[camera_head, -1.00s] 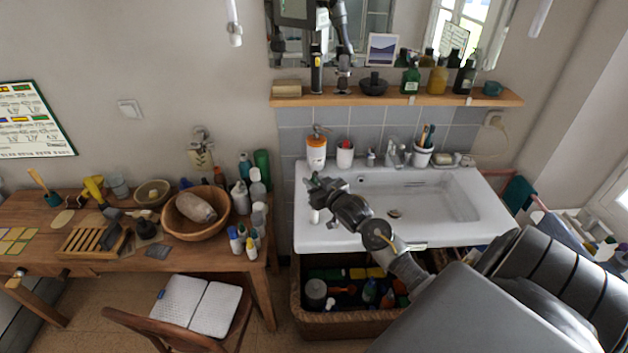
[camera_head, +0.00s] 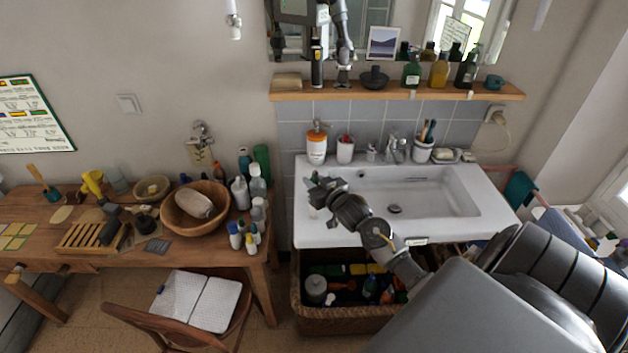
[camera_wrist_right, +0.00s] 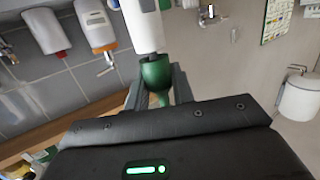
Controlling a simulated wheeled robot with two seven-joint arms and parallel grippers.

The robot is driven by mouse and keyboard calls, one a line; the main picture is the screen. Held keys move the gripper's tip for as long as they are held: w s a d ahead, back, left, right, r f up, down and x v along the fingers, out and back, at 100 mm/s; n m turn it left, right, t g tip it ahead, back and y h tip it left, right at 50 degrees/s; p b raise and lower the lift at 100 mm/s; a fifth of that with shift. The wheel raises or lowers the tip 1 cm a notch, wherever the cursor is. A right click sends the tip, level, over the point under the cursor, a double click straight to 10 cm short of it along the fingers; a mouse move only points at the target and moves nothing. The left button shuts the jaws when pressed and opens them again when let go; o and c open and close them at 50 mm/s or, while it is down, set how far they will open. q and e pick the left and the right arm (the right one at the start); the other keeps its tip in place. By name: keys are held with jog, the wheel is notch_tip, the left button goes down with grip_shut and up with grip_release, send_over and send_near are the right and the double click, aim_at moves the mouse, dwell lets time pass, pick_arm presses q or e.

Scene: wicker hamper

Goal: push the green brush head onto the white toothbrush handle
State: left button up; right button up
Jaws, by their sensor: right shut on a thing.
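The green brush head (camera_wrist_right: 155,75) is between the fingers of my right gripper (camera_wrist_right: 158,88) in the right wrist view, and the gripper is shut on it. The white toothbrush handle (camera_wrist_right: 141,25) is right up against the wide end of the brush head, roughly in line with it. I cannot tell how far the two are joined. In the head view my right gripper (camera_head: 314,190) is over the left part of the white sink (camera_head: 330,232). It mostly hides the handle and the brush head there. My left gripper is not in view.
A wooden shelf (camera_head: 400,93) runs above. A wicker hamper (camera_head: 345,322) stands below. The sink's basin is clear.

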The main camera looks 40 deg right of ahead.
jog(key=shift+f, duration=0.45)
jog(key=o, duration=1.5)
jog(key=shift+s, duration=0.25)
jog(key=shift+p+v, duration=1.5)
jog(key=shift+v, duration=0.7)
jog(key=shift+s, duration=0.1)
